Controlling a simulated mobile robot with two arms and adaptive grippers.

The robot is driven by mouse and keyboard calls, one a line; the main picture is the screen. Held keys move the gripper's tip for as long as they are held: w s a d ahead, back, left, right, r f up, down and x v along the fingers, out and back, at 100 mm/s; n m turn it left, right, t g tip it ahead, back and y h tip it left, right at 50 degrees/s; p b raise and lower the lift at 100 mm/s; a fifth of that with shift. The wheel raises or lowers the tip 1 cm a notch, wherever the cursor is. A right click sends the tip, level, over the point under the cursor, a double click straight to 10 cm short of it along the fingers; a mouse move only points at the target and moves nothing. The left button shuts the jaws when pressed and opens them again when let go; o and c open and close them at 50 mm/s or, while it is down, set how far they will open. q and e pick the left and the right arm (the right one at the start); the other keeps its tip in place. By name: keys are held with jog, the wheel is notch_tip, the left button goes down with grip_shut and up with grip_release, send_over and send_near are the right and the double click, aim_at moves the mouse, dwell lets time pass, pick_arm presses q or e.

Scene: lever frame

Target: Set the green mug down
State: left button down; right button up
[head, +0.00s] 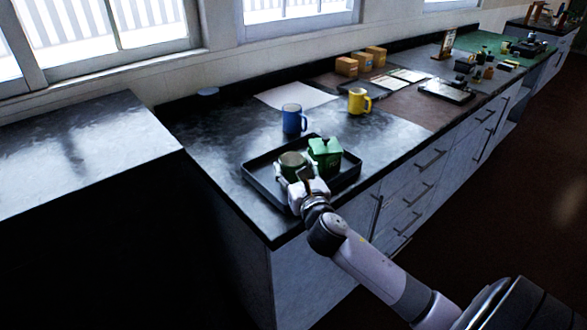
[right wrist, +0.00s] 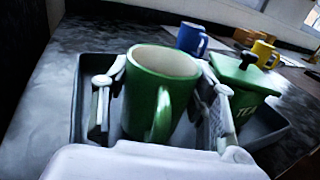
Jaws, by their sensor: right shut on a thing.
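The green mug (head: 292,160) is in or just over the dark tray (head: 258,183), at its left part, and looks upright. My right gripper (head: 297,179) is around the mug from the near side. In the right wrist view, its two fingers stand on either side of the green mug (right wrist: 160,85), with the handle facing the camera between them. The mug's base is hidden, so I cannot tell whether it touches the tray floor. My left gripper is not in view.
A green lidded canister (head: 326,151) stands in the tray, close right of the mug. A blue mug (head: 292,120) and a yellow mug (head: 358,101) stand behind on the counter. Small boxes (head: 347,66) are farther back. The dark counter left of the tray (head: 208,135) is clear.

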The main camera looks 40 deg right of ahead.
jog(key=o, duration=1.4)
jog(key=shift+f, duration=0.1)
jog(key=shift+c, duration=0.2)
jog(key=shift+s+a, duration=0.1)
jog(key=shift+s, duration=0.05)
jog(key=b+v, duration=0.1)
jog(key=v, duration=1)
jog(key=shift+s+r, duration=0.25)
jog(key=shift+s, duration=0.1)
jog(key=shift+a+f, duration=0.1)
